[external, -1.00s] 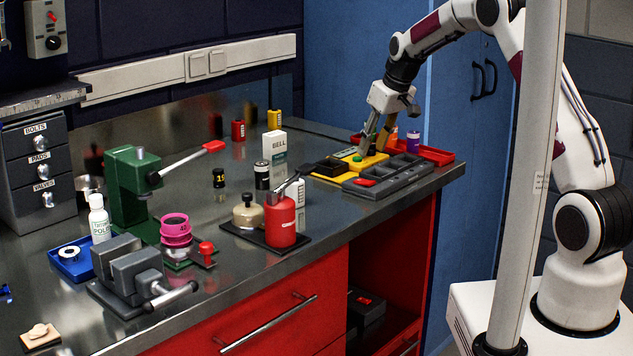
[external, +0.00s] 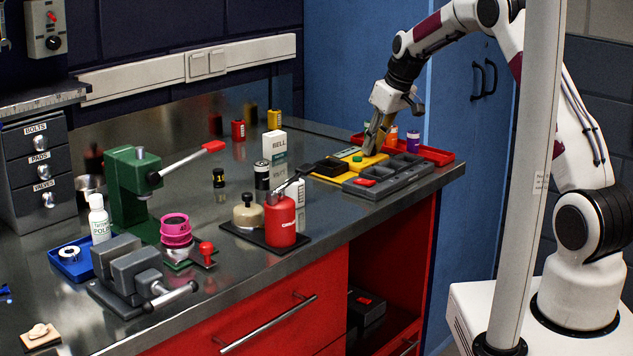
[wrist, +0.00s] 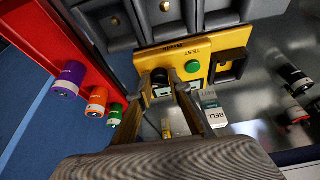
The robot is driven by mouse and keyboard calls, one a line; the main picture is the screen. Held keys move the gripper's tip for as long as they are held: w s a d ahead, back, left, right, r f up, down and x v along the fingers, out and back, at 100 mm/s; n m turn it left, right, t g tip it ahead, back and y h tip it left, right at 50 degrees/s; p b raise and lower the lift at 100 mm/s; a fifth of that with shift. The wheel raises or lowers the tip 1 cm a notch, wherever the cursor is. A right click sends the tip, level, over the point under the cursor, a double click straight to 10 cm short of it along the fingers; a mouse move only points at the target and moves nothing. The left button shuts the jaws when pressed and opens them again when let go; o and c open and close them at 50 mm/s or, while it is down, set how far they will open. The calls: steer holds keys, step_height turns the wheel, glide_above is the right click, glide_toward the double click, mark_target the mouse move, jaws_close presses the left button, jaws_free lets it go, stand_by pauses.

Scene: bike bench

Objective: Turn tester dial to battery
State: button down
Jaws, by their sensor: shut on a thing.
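The yellow tester (external: 371,161), marked TEST, lies at the right end of the bench. It also shows in the wrist view (wrist: 210,42), with a green button (wrist: 192,66) on its face. My gripper (external: 374,149) is down at the tester, its fingers on the end away from the black cradle. In the wrist view my gripper (wrist: 162,78) has its two fingers on either side of the dial and is shut on it. The dial is mostly hidden between the fingers. I cannot tell which mark it points to.
A grey compartment tray (external: 385,178) lies against the tester's near side. A red tray (external: 436,154) with orange, purple and green cells is behind it. A black cradle (external: 331,166) sits at the tester's left. A white BELL box (external: 274,152) stands further left.

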stand_by(0.3)
steer(key=c, duration=1.9)
jaws_free()
steer(key=shift+r, duration=0.1)
steer(key=shift+v, duration=5.95)
steer(key=shift+s+d, duration=0.1)
